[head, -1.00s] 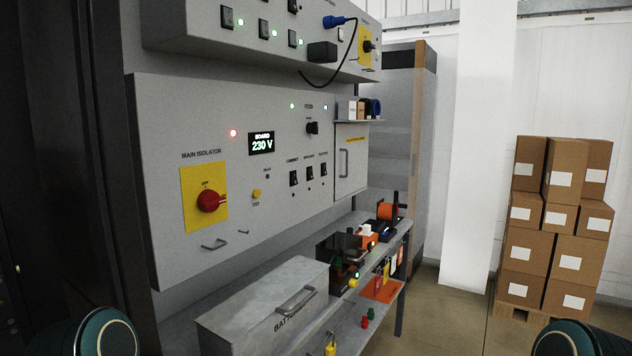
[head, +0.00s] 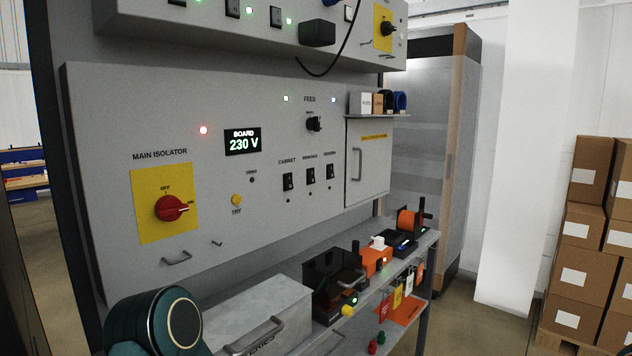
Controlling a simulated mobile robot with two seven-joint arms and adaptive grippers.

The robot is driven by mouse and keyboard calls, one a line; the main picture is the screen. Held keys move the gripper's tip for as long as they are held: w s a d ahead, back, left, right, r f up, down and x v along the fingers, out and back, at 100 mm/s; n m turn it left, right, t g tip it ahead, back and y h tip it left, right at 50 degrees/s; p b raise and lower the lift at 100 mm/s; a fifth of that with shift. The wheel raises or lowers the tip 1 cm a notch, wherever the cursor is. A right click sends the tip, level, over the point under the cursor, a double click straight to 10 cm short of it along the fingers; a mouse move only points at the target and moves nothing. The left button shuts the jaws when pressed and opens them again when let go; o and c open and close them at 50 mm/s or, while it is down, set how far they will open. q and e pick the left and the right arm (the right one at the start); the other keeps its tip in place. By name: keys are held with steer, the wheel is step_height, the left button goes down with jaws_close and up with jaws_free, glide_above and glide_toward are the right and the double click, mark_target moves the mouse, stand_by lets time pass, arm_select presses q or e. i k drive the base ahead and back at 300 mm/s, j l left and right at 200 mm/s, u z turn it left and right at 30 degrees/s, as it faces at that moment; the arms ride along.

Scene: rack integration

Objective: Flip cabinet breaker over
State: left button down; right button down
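The cabinet breaker (head: 288,181) is a small black switch under the label "CABINET" on the grey panel (head: 100,120). It is the leftmost of three like switches in a row, right of the display and the yellow TRY button. Its lever looks tilted, but which way is too small to tell. A green part of my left arm (head: 160,325) shows at the bottom left, well below and left of the breaker. Neither gripper is in view.
The red main isolator (head: 170,208) sits on a yellow plate with its handle towards ON. The display (head: 243,141) reads 230 V. A metal box (head: 255,315) and a bench with tools stand below the panel. Stacked cartons (head: 585,230) stand at the right.

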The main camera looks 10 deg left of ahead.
mark_target(290, 184)
steer(key=i+l, duration=0.95)
steer(key=l, duration=0.15)
